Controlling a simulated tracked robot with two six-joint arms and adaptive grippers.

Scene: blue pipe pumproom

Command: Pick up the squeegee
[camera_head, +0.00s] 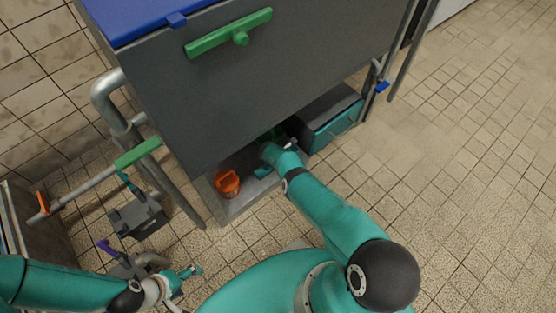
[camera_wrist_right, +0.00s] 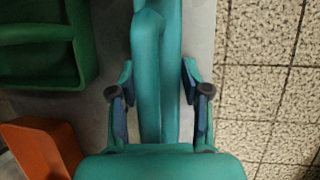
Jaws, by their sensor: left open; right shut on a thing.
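My right gripper (camera_head: 277,158) reaches into the low open shelf of the grey cabinet, and its own arm partly hides it. In the right wrist view, the right gripper (camera_wrist_right: 157,115) has its two fingers on either side of a long teal bar, shut on it. I take this bar to be the squeegee (camera_wrist_right: 155,65); its far end runs out of the picture. It lies over a grey surface. My left gripper (camera_head: 186,284) is open and empty, low at the left over the floor.
An orange container (camera_head: 227,184) stands on the shelf left of my right gripper. A green bin (camera_wrist_right: 45,45) is close by in the wrist view. A teal drawer (camera_head: 335,127) is at the right. The cabinet front (camera_head: 270,85) overhangs the shelf. Tiled floor at right is clear.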

